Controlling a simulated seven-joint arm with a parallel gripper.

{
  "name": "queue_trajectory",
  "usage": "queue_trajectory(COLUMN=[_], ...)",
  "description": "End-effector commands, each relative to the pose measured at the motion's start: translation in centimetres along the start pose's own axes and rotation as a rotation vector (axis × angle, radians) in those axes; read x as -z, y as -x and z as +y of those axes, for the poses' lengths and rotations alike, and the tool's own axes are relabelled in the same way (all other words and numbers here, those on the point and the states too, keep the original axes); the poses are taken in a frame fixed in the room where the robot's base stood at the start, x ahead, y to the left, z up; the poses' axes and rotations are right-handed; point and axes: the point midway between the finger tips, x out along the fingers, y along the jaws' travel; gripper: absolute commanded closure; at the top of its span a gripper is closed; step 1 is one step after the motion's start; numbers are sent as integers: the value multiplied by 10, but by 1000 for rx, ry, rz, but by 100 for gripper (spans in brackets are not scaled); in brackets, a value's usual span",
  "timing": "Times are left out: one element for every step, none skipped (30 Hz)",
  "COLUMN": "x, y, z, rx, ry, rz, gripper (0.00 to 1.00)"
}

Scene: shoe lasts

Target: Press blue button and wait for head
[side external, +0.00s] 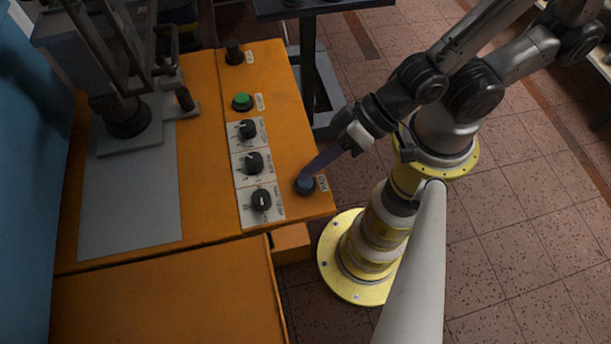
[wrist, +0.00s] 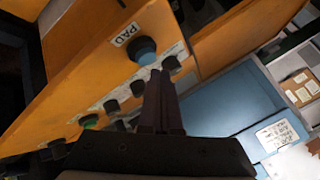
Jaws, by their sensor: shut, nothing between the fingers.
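The blue button (side external: 304,187) is a round button near the front right corner of the orange control panel, with a small label beside it. It also shows in the wrist view (wrist: 142,47), where the label seems to read "PAD". My gripper (side external: 306,177) is shut and empty, its dark fingers slanting down from the right. The fingertips overlap the button in the side view and reach its lower edge in the wrist view (wrist: 159,74). I cannot tell whether they press it down. The machine's head, probably the dark round part (side external: 125,116), stands at the upper left above a grey plate.
A green button (side external: 242,101), a black button (side external: 234,52) and three black knobs (side external: 254,162) sit along the orange panel (side external: 205,130). A blue wall or cabinet (side external: 25,150) stands at the left. Tiled floor lies to the right of the panel.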

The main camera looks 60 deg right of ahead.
Motion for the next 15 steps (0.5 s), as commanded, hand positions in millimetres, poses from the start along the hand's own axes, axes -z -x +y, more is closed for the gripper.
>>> queue_trajectory(x=[0, 0, 0, -1, -1, -2, -3, -3, -4, -4, -4, -4, -4, -4, -4], y=[0, 0, -1, -1, -2, -3, -3, -4, -5, -6, -6, -6, -6, -6, -6], z=[0, 0, 1, 1, 1, 2, 3, 3, 4, 4, 5, 5, 5, 4, 4], rx=[0, 0, 0, -1, -1, -2, -2, -2, -2, -1, -1, -1, -1, 0, 0], ry=[0, 0, 0, 0, 0, 0, 0, 0, 0, 0, 0, 0, 0, 0, 0], rz=[0, 0, 0, -1, -1, -1, -2, -1, -1, -1, -1, -1, 0, 0, 0], gripper=[100, 100, 100, 100, 100, 100, 100, 100, 100, 100, 100, 100, 100, 100, 100])
